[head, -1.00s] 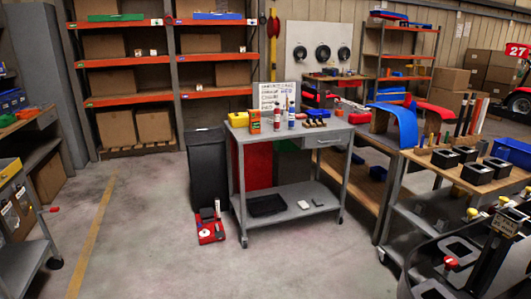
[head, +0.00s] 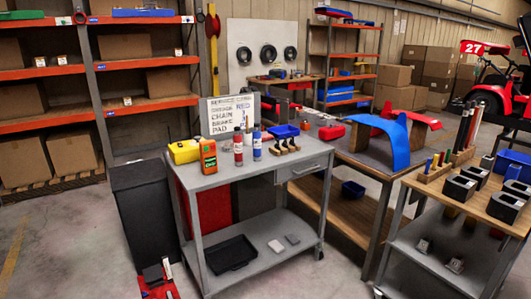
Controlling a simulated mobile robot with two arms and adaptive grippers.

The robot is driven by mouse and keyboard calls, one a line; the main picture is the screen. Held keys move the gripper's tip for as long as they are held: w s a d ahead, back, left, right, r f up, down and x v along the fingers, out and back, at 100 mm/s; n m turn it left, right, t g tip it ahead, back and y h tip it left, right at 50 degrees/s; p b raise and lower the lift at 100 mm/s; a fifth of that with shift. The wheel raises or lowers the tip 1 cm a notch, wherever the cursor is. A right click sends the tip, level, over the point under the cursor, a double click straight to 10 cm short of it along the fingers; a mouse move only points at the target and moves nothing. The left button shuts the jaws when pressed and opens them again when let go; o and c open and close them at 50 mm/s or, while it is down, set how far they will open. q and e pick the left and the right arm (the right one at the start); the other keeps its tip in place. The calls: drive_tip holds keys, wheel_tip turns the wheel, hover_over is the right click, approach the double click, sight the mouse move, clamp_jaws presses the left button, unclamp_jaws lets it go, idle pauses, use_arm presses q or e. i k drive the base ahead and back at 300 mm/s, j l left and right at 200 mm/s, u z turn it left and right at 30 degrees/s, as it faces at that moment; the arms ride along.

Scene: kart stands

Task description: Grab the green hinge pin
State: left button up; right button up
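Several small coloured pins stand upright in a wooden block (head: 433,174) at the left end of the right-hand bench. Neither of my grippers is in view.
A grey trolley (head: 215,172) with bottles and a yellow box stands in front. The right-hand bench (head: 460,205) bears black blocks and a blue bin (head: 513,165). A black bin (head: 150,215) stands left of the trolley.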

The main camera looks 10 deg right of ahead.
sight(449, 150)
drive_tip(key=i+l+z, duration=0.25)
drive_tip(key=i+z, duration=0.2)
drive_tip(key=i+l+z, duration=0.1)
drive_tip(key=i+z, duration=0.75)
drive_tip(key=i+j+z, duration=0.2)
drive_tip(key=z, duration=0.25)
drive_tip(key=i+l, duration=0.15)
drive_tip(key=i, duration=0.4)
drive_tip(key=i+l+z, duration=0.1)
drive_tip(key=i, duration=0.45)
